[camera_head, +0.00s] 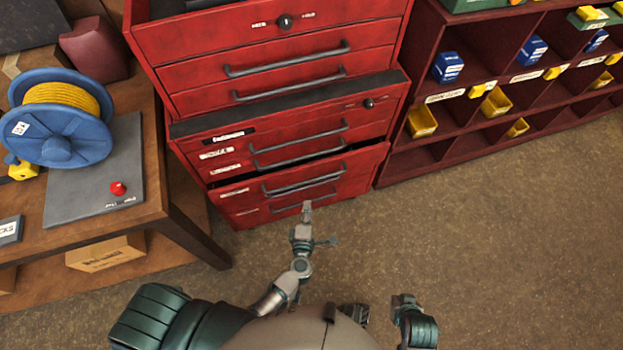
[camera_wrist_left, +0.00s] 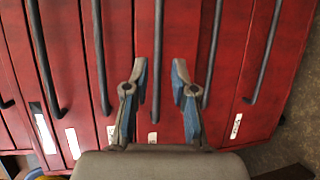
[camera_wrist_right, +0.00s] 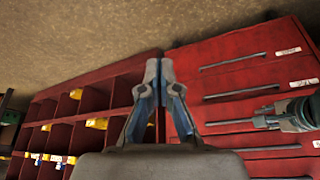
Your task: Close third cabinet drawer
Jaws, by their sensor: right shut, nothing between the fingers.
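The red tool cabinet (camera_head: 190,150) stands ahead with several drawers and dark bar handles. In its lower part, the third drawer (camera_head: 240,189) stands slightly out, with a dark gap above its front. My left gripper (camera_head: 306,207) is in front of the lower drawers; in the left wrist view (camera_wrist_left: 160,75) its fingers are apart, facing red drawer fronts and a dark handle (camera_wrist_left: 158,35). I cannot tell whether it touches the cabinet. My right gripper (camera_head: 403,300) is low at the right, away from the cabinet; its fingers are together in the right wrist view (camera_wrist_right: 160,72).
A wooden table (camera_head: 180,210) with a blue cable reel (camera_head: 57,140) is at the left. A dark red shelf (camera_head: 430,165) with blue and yellow bins is at the right. The brown floor (camera_head: 500,240) at the right is clear.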

